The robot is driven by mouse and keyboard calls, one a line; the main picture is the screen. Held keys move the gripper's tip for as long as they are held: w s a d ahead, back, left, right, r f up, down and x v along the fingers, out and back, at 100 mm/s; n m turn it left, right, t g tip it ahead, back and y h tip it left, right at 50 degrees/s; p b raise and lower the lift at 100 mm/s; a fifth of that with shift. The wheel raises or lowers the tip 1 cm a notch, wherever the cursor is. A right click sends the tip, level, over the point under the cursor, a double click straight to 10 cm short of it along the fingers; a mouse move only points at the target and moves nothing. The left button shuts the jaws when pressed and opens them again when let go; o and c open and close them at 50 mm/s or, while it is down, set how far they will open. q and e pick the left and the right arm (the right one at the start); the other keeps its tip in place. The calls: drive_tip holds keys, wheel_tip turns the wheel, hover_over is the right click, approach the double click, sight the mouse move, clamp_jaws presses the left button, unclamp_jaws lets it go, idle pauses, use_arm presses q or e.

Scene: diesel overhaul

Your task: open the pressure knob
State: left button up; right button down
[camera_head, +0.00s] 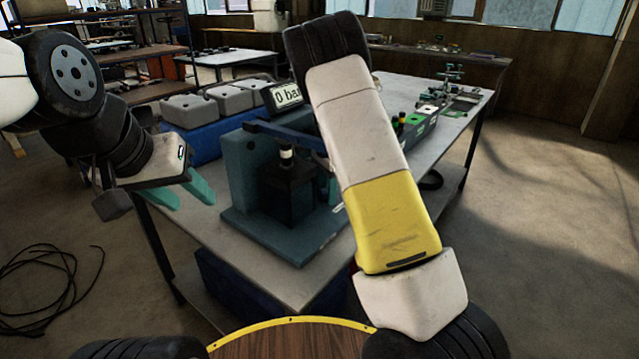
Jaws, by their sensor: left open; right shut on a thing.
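A teal test rig (241,172) stands on the grey workbench in the middle, with a dark block and a white-topped cylinder (286,153) in it. A blue bar (285,135) crosses its top. I cannot make out the pressure knob; my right arm covers the rig's right side. My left gripper (194,204) has teal fingers, open and empty, left of the rig and apart from it.
Grey boxes (190,108) sit on a blue case (203,142) at the bench's back left. The bench's front left corner (175,230) is bare. A black cable (50,285) lies on the floor.

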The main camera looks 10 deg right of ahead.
drive_tip(key=n, duration=0.6)
drive_tip(key=shift+n, duration=0.3)
idle(0.4)
drive_tip(key=c, duration=0.9)
unclamp_jaws()
wheel_tip(320, 180, up, 8)
drive_tip(key=shift+f, duration=0.1)
